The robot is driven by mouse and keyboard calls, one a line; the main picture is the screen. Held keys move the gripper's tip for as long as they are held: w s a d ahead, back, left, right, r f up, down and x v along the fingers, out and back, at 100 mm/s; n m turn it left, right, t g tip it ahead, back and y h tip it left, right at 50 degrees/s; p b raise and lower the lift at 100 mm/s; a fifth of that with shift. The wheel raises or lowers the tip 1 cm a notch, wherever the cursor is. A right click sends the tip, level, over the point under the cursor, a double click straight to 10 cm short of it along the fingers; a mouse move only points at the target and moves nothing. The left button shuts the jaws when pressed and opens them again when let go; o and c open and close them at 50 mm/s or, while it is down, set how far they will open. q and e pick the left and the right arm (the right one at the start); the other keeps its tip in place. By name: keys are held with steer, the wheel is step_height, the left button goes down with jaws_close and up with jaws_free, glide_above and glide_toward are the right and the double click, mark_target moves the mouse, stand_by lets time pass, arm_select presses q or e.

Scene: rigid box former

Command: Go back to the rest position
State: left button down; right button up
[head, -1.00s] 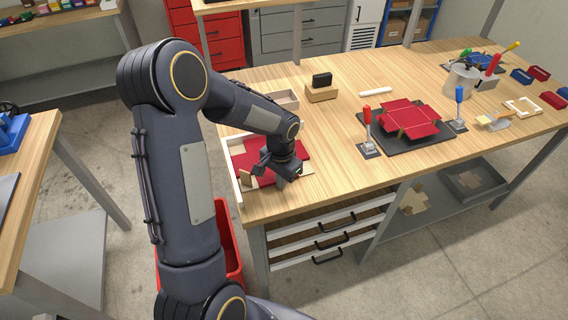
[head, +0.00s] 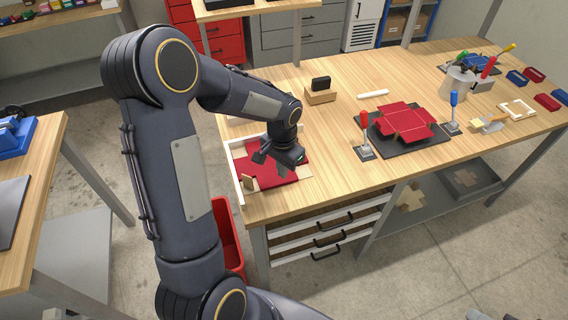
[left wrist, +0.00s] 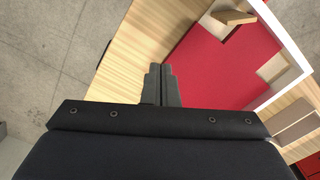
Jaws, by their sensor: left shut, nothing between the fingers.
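My left gripper (head: 268,158) is over the near left corner of the wooden workbench (head: 335,150), above a white-edged tray (head: 238,183) with red sheet material (head: 272,172) in it. In the left wrist view the two fingers (left wrist: 161,72) are together with nothing between them. The red sheet (left wrist: 225,55) lies flat in the tray beyond the fingers. My left arm covers part of the tray in the head view. My right gripper is not in view.
A red cross-shaped blank (head: 405,117) sits on a dark plate (head: 432,138) between a red-handled clamp (head: 365,140) and a blue-handled clamp (head: 453,110). A wooden block with a black top (head: 320,92) stands behind. A red bin (head: 228,235) is below the bench's left end.

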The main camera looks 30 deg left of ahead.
arm_select(q)
steer(key=shift+r, duration=0.4)
steer(key=s+d+r+n+t+h, duration=0.1)
steer(key=s+d+r+n+t, duration=0.1)
steer(key=s+r, duration=0.65)
steer(key=s+d+r+n+t+h, duration=0.1)
steer(key=s+d+r, duration=0.1)
steer(key=s, duration=0.3)
steer(key=s+d+r+n+t+h+b, duration=0.1)
steer(key=s+d+r+t, duration=0.1)
steer(key=s, duration=0.4)
steer(key=shift+s+d+t+h, duration=0.3)
steer(key=shift+d+h, duration=0.1)
steer(key=shift+d, duration=0.4)
